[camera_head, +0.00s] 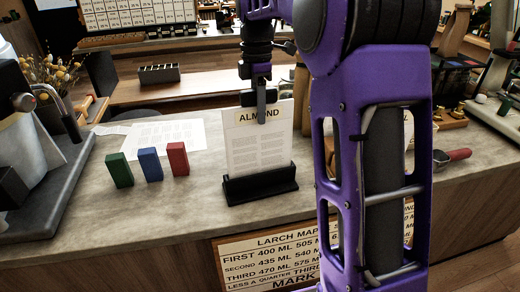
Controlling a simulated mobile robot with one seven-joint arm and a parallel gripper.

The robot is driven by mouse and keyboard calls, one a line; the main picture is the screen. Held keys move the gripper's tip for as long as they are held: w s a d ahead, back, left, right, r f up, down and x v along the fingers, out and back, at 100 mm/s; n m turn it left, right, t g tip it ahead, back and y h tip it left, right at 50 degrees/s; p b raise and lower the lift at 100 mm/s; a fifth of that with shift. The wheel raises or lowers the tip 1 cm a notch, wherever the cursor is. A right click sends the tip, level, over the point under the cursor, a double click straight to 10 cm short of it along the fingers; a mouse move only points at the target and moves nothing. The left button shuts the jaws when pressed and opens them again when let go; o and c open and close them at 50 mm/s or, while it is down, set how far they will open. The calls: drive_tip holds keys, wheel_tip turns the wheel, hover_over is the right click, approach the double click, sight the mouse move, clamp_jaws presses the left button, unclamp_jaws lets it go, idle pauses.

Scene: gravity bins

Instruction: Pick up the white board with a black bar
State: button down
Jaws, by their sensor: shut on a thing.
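The white board (257,150) is an upright card headed "ALMOND" with small print below. Its lower edge sits in a black bar (260,184) that rests on the grey counter. My gripper (261,116) comes down from above and is shut on the top edge of the white board, near its middle. One finger shows in front of the board; the other is hidden behind it. My purple arm covers the counter to the right of the board.
Green (119,170), blue (150,164) and red (178,158) blocks stand left of the board. A paper sheet (165,134) lies behind them. A coffee machine (40,130) stands at far left. A red-handled tool (453,157) lies right of my arm.

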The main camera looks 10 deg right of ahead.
idle(0.4)
wheel_tip(320, 180, up, 11)
drive_tip(key=shift+f, duration=0.15)
idle(0.4)
drive_tip(key=shift+r, duration=0.65)
drive_tip(key=shift+f, duration=0.1)
idle(0.3)
